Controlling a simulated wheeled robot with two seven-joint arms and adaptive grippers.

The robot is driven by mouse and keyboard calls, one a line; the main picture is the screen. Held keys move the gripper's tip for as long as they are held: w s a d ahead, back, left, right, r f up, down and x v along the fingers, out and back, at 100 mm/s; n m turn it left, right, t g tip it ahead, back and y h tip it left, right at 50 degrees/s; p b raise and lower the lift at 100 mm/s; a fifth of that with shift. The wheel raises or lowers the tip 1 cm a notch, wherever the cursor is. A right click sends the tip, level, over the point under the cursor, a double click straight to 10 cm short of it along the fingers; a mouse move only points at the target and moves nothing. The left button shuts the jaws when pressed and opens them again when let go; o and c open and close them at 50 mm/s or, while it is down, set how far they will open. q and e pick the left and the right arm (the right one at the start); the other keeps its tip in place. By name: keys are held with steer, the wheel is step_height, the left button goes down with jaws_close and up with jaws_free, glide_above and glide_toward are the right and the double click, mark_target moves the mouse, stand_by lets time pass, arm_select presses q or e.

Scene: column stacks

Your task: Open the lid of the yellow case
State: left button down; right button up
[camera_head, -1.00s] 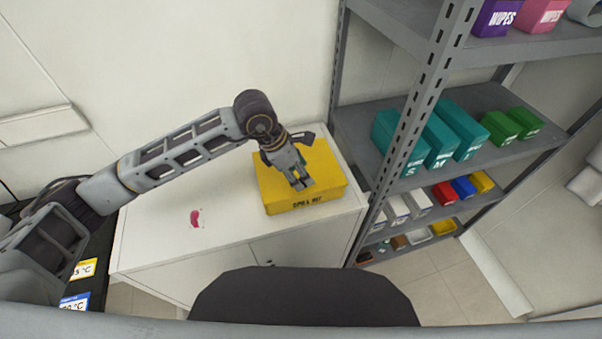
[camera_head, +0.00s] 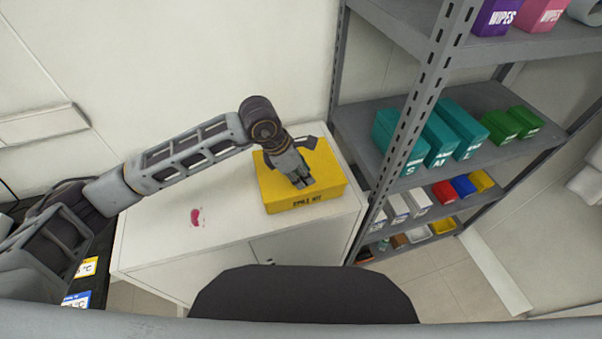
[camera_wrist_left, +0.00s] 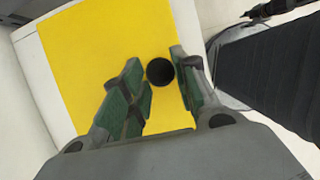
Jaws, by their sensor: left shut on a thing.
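The yellow case (camera_head: 325,180), with dark lettering on its front that looks like "SPILL KIT", sits on a white cabinet. Its lid looks closed. My left gripper (camera_head: 304,185) is over the top of the case, pointing down. In the left wrist view, the yellow lid (camera_wrist_left: 85,60) carries a round black knob (camera_wrist_left: 160,71). The green-padded fingers of my left gripper (camera_wrist_left: 158,72) stand on either side of the knob and are shut on it. In the head view the knob is hidden by the gripper. My right gripper is not in view.
The white cabinet (camera_head: 160,245) has free room on top left of the case, with a small pink patch (camera_head: 196,216) there. A grey metal shelf rack (camera_head: 370,137) with teal, green and other boxes stands close on the right. A wall is behind.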

arm_select(q)
steer(key=shift+r, duration=0.1)
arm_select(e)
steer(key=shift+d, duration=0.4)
arm_select(q)
steer(key=shift+r, duration=0.1)
